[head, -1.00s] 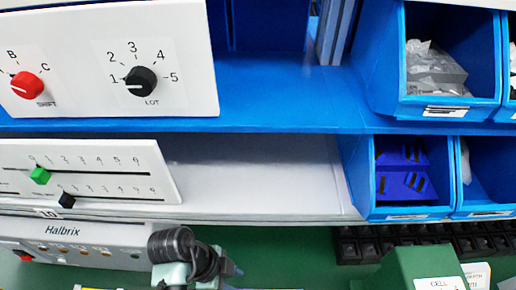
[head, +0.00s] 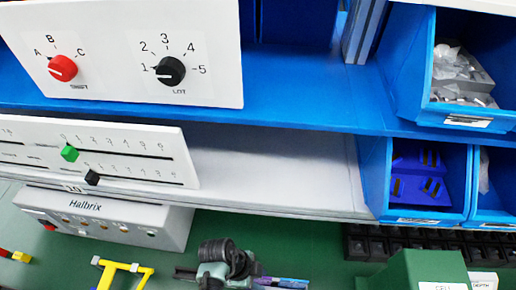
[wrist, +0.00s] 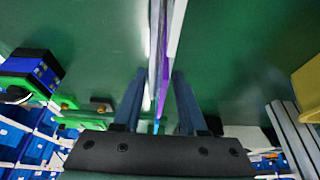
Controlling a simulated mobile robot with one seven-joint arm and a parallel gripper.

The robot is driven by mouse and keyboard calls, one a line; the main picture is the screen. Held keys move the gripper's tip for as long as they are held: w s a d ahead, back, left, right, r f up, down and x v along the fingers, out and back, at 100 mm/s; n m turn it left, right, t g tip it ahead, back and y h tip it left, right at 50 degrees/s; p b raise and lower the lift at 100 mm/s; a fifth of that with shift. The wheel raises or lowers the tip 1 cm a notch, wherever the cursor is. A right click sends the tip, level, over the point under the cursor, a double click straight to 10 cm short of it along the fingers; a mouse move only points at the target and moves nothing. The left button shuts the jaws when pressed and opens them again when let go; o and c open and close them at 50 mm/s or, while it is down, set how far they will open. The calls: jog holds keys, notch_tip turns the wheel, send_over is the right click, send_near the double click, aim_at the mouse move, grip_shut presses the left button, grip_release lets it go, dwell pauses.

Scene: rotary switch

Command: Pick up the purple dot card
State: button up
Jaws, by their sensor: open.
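In the wrist view my gripper (wrist: 160,76) is open, with its two fingers apart. A thin, edge-on strip with purple and white on it (wrist: 165,55) shows between and beyond the fingertips. It may be the purple dot card, but no dot can be made out. I cannot tell whether the fingers touch it. In the head view a thin purple-blue piece (head: 282,282) lies at the bottom edge, just right of the dark and pale-teal end of my arm. The fingertips are not clear there.
A white panel with a red knob (head: 63,68) and a black knob (head: 171,70) stands on the blue shelf. Below it are a slider panel (head: 130,150) and the Halbrix box (head: 100,222). Blue bins (head: 428,190) are at right. A yellow frame (head: 123,268) and green block (head: 420,272) flank my arm.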

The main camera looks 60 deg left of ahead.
jog(key=shift+x, duration=0.9)
jog(key=shift+w, duration=0.1)
grip_shut()
